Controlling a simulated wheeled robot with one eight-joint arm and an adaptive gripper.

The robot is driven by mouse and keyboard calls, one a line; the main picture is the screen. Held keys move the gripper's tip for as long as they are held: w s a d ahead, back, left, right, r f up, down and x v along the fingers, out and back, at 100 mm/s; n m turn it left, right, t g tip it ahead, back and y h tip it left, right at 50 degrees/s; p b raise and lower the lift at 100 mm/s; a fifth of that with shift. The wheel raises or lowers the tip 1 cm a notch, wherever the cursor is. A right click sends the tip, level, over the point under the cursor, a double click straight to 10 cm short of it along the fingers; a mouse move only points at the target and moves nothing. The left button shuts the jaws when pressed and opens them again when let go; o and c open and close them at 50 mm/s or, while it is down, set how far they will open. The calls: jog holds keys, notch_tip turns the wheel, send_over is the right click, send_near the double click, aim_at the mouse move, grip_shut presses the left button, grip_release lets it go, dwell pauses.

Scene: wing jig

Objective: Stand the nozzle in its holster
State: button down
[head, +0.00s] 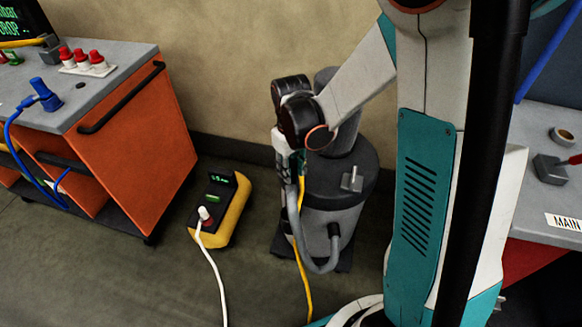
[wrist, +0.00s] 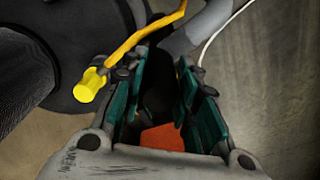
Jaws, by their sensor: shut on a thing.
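My gripper (head: 291,178) points down at the left side of a grey canister machine (head: 330,208). In the wrist view its teal-padded fingers (wrist: 160,85) stand around a dark part, which I take for the nozzle (wrist: 158,92); its shape is mostly hidden. An orange piece (wrist: 162,138) shows between the finger bases. A grey hose (head: 312,266) runs from below my gripper, loops down and joins the canister's front; it also shows beyond the fingers in the wrist view (wrist: 196,27). I cannot identify the holster for certain.
A yellow cable with a yellow plug (wrist: 90,84) passes close to the fingers. A yellow-black box (head: 222,208) with a white cable stands on the floor. An orange cart (head: 150,150) is at left, a grey bench (head: 540,205) at right. Floor in front of the box is mostly clear.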

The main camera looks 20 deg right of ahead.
jog(key=shift+f, duration=1.9)
jog(key=c, duration=1.2)
grip_release()
notch_tip(320, 180, up, 12)
jog(key=s+r+m+t, duration=0.1)
jog(key=s+r+t, duration=0.1)
jog(key=s, duration=0.3)
jog(key=s+r+m+t, duration=0.1)
jog(key=s+r+t, duration=0.1)
jog(key=s+r, duration=0.3)
jog(key=s+r+m+t, duration=0.1)
jog(key=s+r+t, duration=0.2)
jog(key=s+r, duration=0.1)
jog(key=shift+s+m, duration=0.3)
jog(key=shift+s, duration=0.1)
